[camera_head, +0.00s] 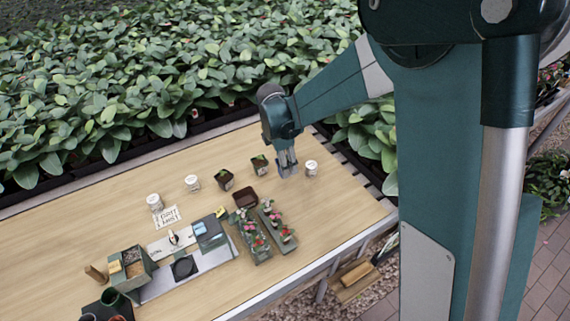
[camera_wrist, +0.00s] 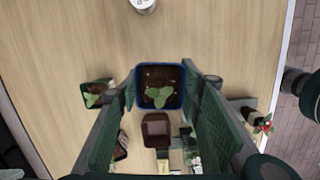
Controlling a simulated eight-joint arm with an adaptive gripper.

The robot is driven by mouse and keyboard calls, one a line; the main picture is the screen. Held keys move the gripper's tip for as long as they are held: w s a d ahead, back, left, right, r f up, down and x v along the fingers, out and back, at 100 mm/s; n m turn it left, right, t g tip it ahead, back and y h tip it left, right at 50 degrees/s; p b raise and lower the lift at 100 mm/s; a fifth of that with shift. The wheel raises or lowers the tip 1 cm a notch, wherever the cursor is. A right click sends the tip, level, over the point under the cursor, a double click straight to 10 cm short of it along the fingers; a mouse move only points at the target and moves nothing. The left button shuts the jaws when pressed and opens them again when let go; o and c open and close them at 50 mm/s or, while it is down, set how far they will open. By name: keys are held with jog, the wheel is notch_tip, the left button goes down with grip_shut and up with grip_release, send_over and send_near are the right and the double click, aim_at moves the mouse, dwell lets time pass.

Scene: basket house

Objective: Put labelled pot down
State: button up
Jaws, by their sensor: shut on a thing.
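My gripper (camera_head: 287,166) is over the far right part of the wooden table. In the wrist view its two green fingers (camera_wrist: 159,92) stand on either side of a square blue pot (camera_wrist: 160,105) and are shut on it. The pot holds dark soil and a small green seedling (camera_wrist: 158,96), and looks upright. In the head view the blue pot (camera_head: 288,173) is mostly hidden by the fingers. I see no label on it from here. I cannot tell whether its base touches the table.
A white tub (camera_head: 311,168) stands close to the right of my gripper. A dark seedling pot (camera_head: 260,165) is close to its left, another (camera_head: 224,180) farther left. An empty brown pot (camera_head: 246,198) and flower trays (camera_head: 278,232) lie nearer. The table's right end is clear.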

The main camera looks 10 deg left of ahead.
jog(key=w+a+n+p, duration=0.1)
jog(key=w+a, duration=0.3)
jog(key=w, duration=1.1)
jog(key=shift+w+a+r, duration=0.15)
jog(key=shift+w, duration=0.15)
jog(key=shift+f, duration=3.15)
jog(key=shift+f+b, duration=0.5)
jog(key=shift+f, duration=1.35)
jog(key=shift+f, duration=0.15)
jog(key=o, duration=1)
